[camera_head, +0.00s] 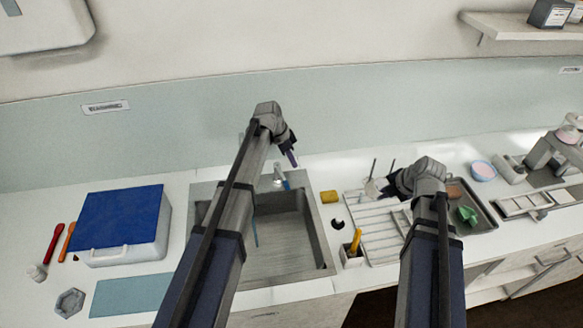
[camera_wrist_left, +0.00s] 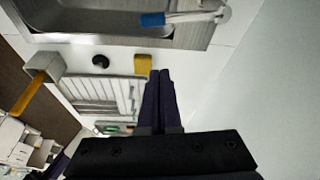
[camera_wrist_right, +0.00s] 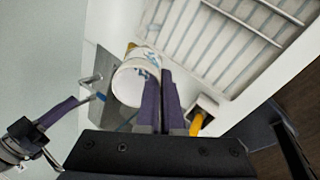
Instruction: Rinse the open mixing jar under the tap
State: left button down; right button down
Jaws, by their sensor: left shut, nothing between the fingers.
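The open mixing jar (camera_wrist_right: 137,80) is a white cylinder with blue marks, its mouth turned toward the right wrist camera. In the head view it is a small pale shape (camera_head: 374,188) beside my right gripper (camera_head: 388,189), above the rack. My right gripper's fingers (camera_wrist_right: 160,98) are closed together at the jar's wall. The tap (camera_head: 279,175) stands behind the sink (camera_head: 322,250); its blue part also shows in the left wrist view (camera_wrist_left: 152,19). My left arm hides part of the sink.
A yellow sponge (camera_head: 329,196) lies right of the sink. A drying rack (camera_head: 372,222) and a holder with a yellow-handled tool (camera_head: 355,243) stand beside it. A blue-lidded box (camera_head: 120,215) is at left. A thin blue streak (camera_head: 255,232) shows over the sink; its nature is unclear.

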aim_at(286, 183)
pick_arm(q)
notch_tip(286, 183, down, 9)
jog(key=b, duration=0.8)
jog(key=shift+s+a, duration=0.15)
jog(key=shift+a, duration=0.3)
jog(key=shift+s+a, duration=0.25)
jog(key=shift+a, duration=0.25)
jog(key=shift+s+a, duration=0.2)
jog(key=shift+a, duration=0.3)
